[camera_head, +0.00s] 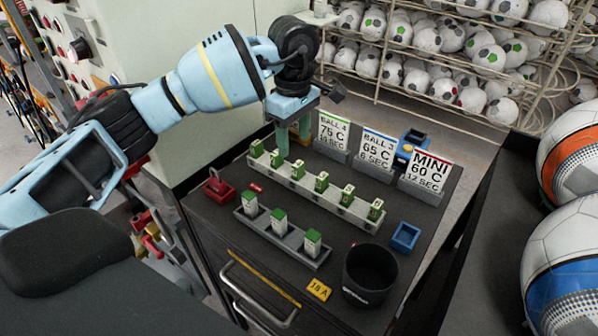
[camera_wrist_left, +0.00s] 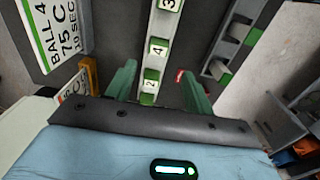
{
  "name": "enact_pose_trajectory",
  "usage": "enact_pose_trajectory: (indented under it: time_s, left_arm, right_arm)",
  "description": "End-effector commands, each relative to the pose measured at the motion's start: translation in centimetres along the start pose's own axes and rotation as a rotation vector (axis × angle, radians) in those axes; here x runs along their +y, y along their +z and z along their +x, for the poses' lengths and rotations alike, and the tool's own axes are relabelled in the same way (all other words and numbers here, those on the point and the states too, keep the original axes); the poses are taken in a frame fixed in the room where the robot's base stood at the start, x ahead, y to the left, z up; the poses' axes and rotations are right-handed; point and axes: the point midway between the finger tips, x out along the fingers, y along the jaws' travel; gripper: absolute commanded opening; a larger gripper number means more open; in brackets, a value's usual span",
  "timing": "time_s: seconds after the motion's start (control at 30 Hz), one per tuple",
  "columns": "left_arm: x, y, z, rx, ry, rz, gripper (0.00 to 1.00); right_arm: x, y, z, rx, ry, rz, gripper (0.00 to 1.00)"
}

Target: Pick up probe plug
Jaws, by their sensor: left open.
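Several green-and-white numbered plugs stand in a long grey rail (camera_head: 335,207) on the dark cabinet top; which one is the probe plug I cannot tell. A shorter rail (camera_head: 289,243) in front holds three similar plugs, one at its right end (camera_head: 312,241). My left gripper (camera_head: 293,140) is open above the far left part of the long rail, fingers pointing down. In the left wrist view its green fingers (camera_wrist_left: 160,88) lie either side of the rail, with the plug marked 2 (camera_wrist_left: 149,84) between them, apparently untouched. Plugs marked 4 (camera_wrist_left: 157,47) and 3 (camera_wrist_left: 167,5) lie beyond.
Standing cards, including BALL 4 (camera_head: 333,131) and MINI (camera_head: 427,172), line the back edge. A red holder (camera_head: 217,187) is at left. A black cup (camera_head: 369,274) and a blue tray (camera_head: 405,237) are at right. Ball racks stand behind.

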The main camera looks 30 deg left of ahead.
Motion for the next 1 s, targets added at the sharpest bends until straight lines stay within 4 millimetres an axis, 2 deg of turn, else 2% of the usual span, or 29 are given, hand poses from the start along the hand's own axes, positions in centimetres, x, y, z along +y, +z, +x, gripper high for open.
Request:
enact_pose_trajectory:
  time_s: [0.1,0.33,0.5,0.63,0.93,1.0]
  left_arm:
    - [0.0,0.0,1.0,0.000,-0.001,0.000,0.53]
    - [0.0,0.3,1.9,-0.001,0.000,0.001,0.53]
    - [0.1,0.9,4.2,-0.001,-0.001,0.000,0.53]
    - [0.2,0.8,5.8,0.000,0.000,-0.001,0.53]
    - [0.2,0.8,6.3,0.000,0.002,0.000,0.53]
    - [0.2,0.8,6.3,0.000,0.002,0.000,0.45]
  right_arm:
    - [0.0,-0.2,0.0,0.004,0.000,0.000,0.36]
    - [0.1,-1.4,0.0,0.027,0.002,0.000,0.36]
    - [0.1,-2.4,-0.2,0.045,0.003,-0.002,0.36]
    - [0.1,-2.5,-0.2,0.046,0.004,-0.002,0.36]
    - [0.1,-2.0,-0.1,0.036,0.004,-0.002,0.36]
    - [0.1,-1.9,-0.1,0.034,0.004,-0.002,0.36]
